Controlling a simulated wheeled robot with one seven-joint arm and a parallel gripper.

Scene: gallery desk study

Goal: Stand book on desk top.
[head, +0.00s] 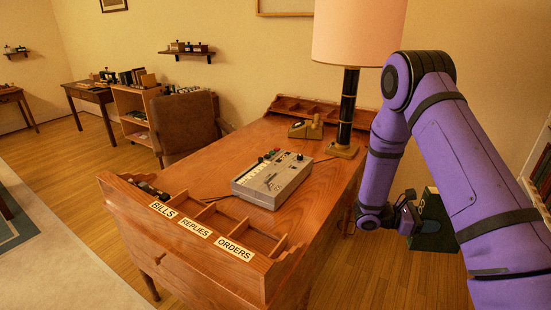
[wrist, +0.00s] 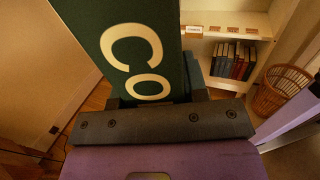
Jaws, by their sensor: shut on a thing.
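A dark green book (head: 432,222) with cream letters on its cover is held by my gripper (head: 408,214), to the right of the desk and off its top. In the wrist view the book (wrist: 135,45) shows large letters "CO" and fills the upper middle. My gripper (wrist: 160,100) is shut on the book; its fingertips are mostly hidden behind the book. In the head view, part of my arm covers the book's right side. The wooden desk top (head: 222,157) is to the left of the gripper, with bare wood around the things on it.
On the desk stand a grey machine with keys (head: 272,180), a lamp (head: 347,110), a small tan device (head: 306,129) and labelled front compartments (head: 205,230). A chair (head: 186,125) is at the far side. A bookshelf (wrist: 232,60) and wicker basket (wrist: 283,92) show in the wrist view.

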